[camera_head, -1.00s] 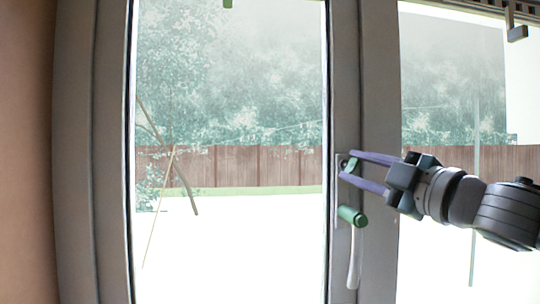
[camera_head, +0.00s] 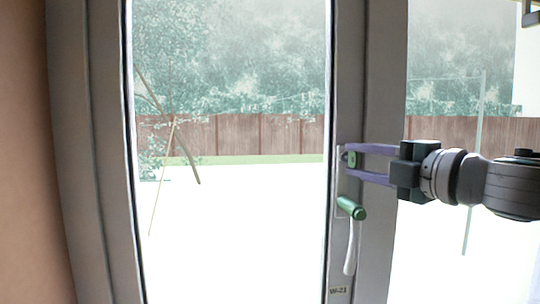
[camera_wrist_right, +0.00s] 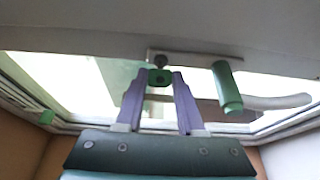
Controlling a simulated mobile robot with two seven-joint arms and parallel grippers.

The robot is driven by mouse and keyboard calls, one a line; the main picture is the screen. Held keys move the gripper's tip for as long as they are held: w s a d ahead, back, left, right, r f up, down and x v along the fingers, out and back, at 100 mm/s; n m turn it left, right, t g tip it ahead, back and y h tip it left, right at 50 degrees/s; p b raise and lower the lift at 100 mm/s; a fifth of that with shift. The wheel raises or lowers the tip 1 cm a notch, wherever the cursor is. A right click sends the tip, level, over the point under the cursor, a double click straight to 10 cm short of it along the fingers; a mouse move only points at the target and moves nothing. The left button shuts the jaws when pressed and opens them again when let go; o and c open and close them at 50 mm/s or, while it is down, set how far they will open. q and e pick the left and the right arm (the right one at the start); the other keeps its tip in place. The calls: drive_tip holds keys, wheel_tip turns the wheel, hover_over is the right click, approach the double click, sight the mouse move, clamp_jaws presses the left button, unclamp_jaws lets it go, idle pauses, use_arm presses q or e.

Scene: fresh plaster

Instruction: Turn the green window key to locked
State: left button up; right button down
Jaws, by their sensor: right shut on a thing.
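The small green window key (camera_head: 351,160) sits on the plate of the grey window frame, above the window handle. It also shows in the right wrist view (camera_wrist_right: 160,77), between the tips of two purple fingers. My right gripper (camera_head: 352,162) comes in from the right and is shut on the key, its fingers nearly level. The fingers partly cover the key, so its exact angle is hard to read. My left gripper is in neither view.
Just below the key a green-hubbed handle (camera_head: 351,208) sticks out, with a pale lever (camera_head: 350,250) hanging down. The grey frame post (camera_head: 380,80) stands behind. Glass panes lie on both sides, with a brown wall at far left.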

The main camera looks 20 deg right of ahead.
drive_tip(key=c, duration=0.5)
unclamp_jaws()
drive_tip(key=shift+s+d+f+b, duration=0.15)
drive_tip(key=shift+s+f+b, duration=0.05)
drive_tip(key=shift+s+b, duration=0.35)
drive_tip(key=shift+s+d+r+b, duration=0.15)
drive_tip(key=shift+s+b, duration=0.45)
drive_tip(key=shift+s, duration=0.85)
drive_tip(key=shift+s+d+b, duration=0.25)
drive_tip(key=shift+s+b, duration=0.4)
drive_tip(key=shift+s, duration=0.8)
drive_tip(key=shift+s+d+r+b, duration=0.15)
drive_tip(key=shift+s+b, duration=0.45)
drive_tip(key=shift+s, duration=0.85)
